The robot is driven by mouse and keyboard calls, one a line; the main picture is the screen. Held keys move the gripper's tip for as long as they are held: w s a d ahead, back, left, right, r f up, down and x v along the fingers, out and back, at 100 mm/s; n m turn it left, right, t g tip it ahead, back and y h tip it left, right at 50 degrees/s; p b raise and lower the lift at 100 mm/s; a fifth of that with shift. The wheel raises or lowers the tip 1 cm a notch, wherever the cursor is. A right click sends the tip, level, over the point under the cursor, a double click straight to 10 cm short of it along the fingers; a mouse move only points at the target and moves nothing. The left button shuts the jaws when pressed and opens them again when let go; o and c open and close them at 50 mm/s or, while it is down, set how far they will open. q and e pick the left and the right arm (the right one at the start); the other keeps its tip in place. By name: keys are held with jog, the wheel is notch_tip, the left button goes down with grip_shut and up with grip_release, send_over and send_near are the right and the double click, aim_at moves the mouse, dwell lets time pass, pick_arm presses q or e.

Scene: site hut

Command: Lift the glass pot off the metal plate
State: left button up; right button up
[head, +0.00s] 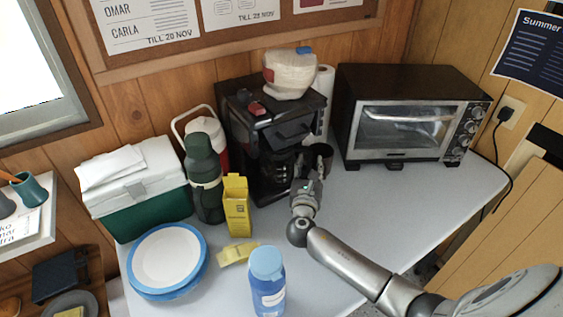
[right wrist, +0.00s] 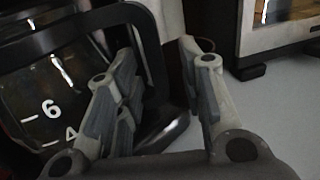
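The glass pot (head: 280,171) sits inside the black coffee maker (head: 262,135), partly in shadow. In the right wrist view, the pot (right wrist: 45,100) shows white level marks at the left, and its black handle (right wrist: 153,55) stands between my fingers, nearer the left one. My right gripper (head: 308,186) is at the pot's right side; its fingers (right wrist: 160,85) are apart, with a gap visible between the handle and the right finger. The metal plate under the pot is hidden from view. My left gripper is not in view.
A toaster oven (head: 410,115) stands to the right. A yellow carton (head: 236,205), green flask (head: 203,180) and cool box (head: 140,190) are to the left. Plates (head: 167,260) and a blue bottle (head: 267,285) are in front. The table's right side (head: 440,195) is clear.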

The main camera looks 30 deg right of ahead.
jog(key=shift+w+d, duration=0.15)
jog(key=shift+w, duration=0.05)
grip_shut()
jog(key=shift+r, duration=0.15)
dwell(0.4)
jog(key=shift+r, duration=0.7)
jog(key=s+d+p, duration=0.1)
jog(key=s, duration=1.7)
jog(key=shift+d+r, duration=0.2)
jog(key=shift+r, duration=0.1)
